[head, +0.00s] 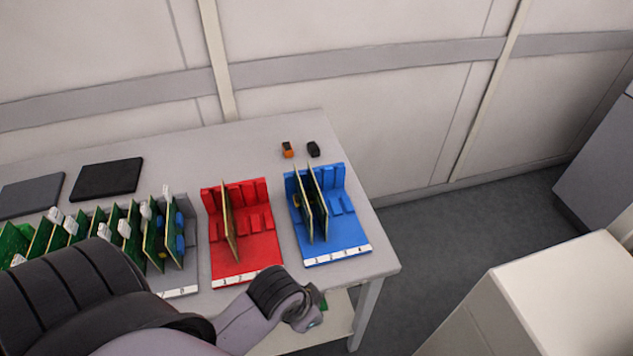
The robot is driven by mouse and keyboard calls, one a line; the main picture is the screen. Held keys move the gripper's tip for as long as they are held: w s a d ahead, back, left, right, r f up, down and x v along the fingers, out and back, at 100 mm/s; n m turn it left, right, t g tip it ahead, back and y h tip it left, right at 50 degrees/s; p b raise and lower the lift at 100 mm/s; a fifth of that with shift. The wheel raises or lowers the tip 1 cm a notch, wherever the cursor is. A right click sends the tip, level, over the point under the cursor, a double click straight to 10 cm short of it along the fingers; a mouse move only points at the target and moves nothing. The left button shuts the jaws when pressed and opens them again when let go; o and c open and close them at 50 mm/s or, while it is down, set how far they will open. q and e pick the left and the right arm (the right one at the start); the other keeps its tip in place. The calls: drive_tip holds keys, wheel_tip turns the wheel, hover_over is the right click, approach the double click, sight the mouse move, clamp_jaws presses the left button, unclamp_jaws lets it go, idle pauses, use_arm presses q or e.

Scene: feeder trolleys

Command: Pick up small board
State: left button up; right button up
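Several upright green boards (100,232) with white and blue connectors stand in a grey slotted rack (190,215) at the left of the table. One thin board (229,225) stands in a red slotted rack (258,250). Two boards (319,200) stand side by side in a blue slotted rack (345,225). I cannot tell which board is the small one. My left arm reaches in from the lower left, in front of the racks, and hides part of the grey one. Neither gripper's fingers show. A small green piece (323,301) peeks out beside my wrist; what it is is unclear.
The grey table (290,122) stands against a panelled wall. Two dark flat pads (107,179) lie at its back left. A small orange-black block (287,150) and a black one (313,149) lie behind the blue rack. A pale cabinet (560,290) stands at the right, with floor between.

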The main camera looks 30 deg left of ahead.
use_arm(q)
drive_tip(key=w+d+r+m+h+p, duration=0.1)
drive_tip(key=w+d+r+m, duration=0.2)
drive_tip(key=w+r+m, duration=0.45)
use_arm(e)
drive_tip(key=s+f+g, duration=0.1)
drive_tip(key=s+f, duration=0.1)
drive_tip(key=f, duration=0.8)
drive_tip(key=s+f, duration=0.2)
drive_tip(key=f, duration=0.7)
use_arm(q)
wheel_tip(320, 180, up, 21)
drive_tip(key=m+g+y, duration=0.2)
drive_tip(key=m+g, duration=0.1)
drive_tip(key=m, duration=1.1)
hover_over(316, 184)
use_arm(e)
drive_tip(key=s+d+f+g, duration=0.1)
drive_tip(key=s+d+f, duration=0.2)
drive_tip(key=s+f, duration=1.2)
use_arm(q)
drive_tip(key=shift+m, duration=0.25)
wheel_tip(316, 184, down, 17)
drive_tip(key=p, duration=0.4)
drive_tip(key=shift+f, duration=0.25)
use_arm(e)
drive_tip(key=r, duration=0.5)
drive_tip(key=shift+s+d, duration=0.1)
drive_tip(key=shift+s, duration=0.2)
